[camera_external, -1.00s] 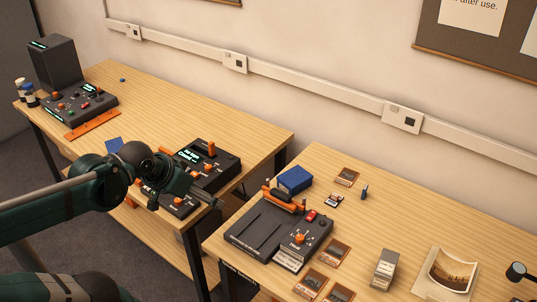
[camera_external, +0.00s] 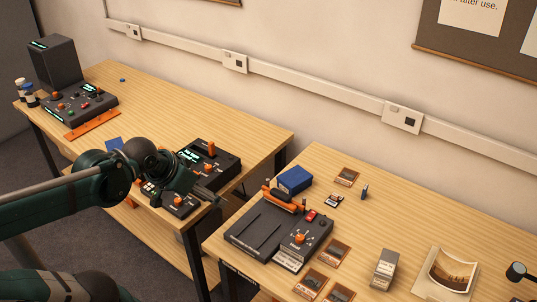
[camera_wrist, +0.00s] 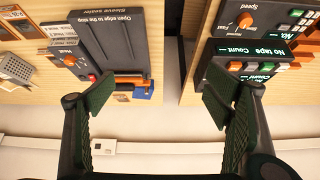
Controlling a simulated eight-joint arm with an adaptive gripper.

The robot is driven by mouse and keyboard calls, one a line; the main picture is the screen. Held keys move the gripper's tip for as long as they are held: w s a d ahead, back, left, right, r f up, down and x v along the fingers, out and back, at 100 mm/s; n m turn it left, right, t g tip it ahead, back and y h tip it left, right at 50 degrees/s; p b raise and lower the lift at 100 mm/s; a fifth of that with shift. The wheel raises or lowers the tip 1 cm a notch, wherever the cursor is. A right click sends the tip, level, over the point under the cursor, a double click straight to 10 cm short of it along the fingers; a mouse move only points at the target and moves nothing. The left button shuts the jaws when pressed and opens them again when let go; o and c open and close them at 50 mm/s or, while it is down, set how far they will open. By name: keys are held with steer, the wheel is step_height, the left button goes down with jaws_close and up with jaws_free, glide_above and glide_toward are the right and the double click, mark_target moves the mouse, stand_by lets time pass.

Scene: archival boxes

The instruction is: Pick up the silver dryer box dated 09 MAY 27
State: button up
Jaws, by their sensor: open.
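A small silver-grey box (camera_external: 384,268) stands upright on the right-hand table in the external view, with a pale label on its front. The writing is too small to read, so I cannot confirm the date. In the wrist view a silver perforated box (camera_wrist: 16,68) shows at the left edge, and its label is not legible. My gripper (camera_wrist: 160,95) is open and empty, its two fingers spread wide in the wrist view. In the external view my gripper (camera_external: 212,199) is over the front right of the left-hand table, well left of the silver box.
A dark sleeve sealer (camera_external: 262,228) with an orange bar stands left of the silver box. Behind it is a blue box (camera_external: 295,180). Framed slides (camera_external: 335,251) lie between. A curled photograph (camera_external: 450,272) lies to the right. A gap separates the tables.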

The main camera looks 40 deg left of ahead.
steer(key=w+d+r+m+g+h+p, duration=0.1)
steer(key=w+d+r+m+h+p, duration=0.2)
steer(key=w+d, duration=0.65)
steer(key=m+g+h+p, duration=0.1)
steer(key=m+g+p, duration=0.4)
steer(key=m+p, duration=0.65)
glide_above(384, 260)
steer(key=a+b, duration=0.2)
steer(key=a, duration=0.1)
steer(key=shift+m, duration=0.55)
step_height(384, 260, down, 11)
steer(key=shift+d, duration=0.15)
steer(key=shift+s+d+f, duration=0.15)
steer(key=shift+d+f, duration=0.3)
steer(key=shift+d, duration=0.1)
steer(key=shift+x, duration=1.3)
steer(key=shift+s+b+x, duration=0.15)
steer(key=shift+b+x, duration=0.1)
steer(key=shift+x, duration=1.05)
steer(key=shift+s+b+x, duration=0.2)
steer(key=shift+b+x, duration=0.05)
steer(key=shift+x, duration=1)
